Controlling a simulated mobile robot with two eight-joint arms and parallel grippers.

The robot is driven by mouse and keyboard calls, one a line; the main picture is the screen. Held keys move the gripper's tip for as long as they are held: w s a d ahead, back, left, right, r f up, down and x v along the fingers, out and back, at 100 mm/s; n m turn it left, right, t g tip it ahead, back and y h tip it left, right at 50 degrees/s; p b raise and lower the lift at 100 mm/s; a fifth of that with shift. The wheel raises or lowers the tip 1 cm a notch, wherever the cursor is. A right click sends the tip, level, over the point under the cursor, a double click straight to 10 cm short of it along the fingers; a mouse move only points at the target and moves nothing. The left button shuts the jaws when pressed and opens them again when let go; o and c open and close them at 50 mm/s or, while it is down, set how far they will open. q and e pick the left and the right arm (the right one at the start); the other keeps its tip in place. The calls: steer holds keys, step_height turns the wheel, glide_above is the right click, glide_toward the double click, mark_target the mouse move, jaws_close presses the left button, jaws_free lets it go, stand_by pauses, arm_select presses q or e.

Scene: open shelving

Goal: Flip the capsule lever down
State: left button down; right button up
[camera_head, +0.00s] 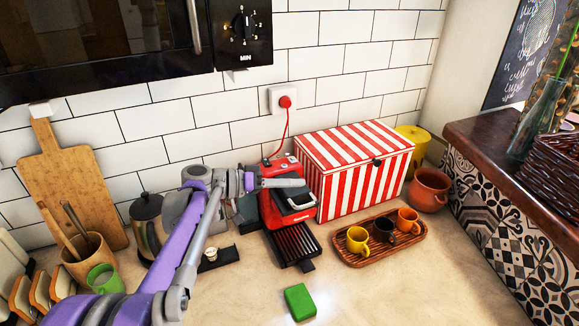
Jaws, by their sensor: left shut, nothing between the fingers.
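The red coffee machine (275,213) stands on the counter against the tiled wall, left of a striped box. A grey and black part (297,200) on its upper front looks like the capsule lever. Its exact angle is hard to tell because my gripper is close above it. My left gripper (302,183) reaches in from the left, shut and empty, its fingers over the top of the machine just above that part. Whether the fingers touch it I cannot tell. The black drip tray (295,244) sticks out at the front. My right gripper is out of view.
The red and white striped box (360,185) stands close on the machine's right. A wooden tray (381,257) with cups is in front of it. A dark kettle (147,222) and a small black stand (220,260) are left. A green block (300,302) lies in front.

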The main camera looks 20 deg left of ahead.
mark_target(295, 206)
arm_select(q)
steer(key=f, duration=0.1)
steer(key=d+f+m, duration=0.1)
steer(key=shift+s+f, duration=0.35)
steer(key=shift+s+d+f+b, duration=0.15)
steer(key=shift+f+b, duration=0.2)
steer(key=shift+f, duration=0.7)
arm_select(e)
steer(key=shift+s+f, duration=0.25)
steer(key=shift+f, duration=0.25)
arm_select(q)
steer(key=shift+f, duration=0.1)
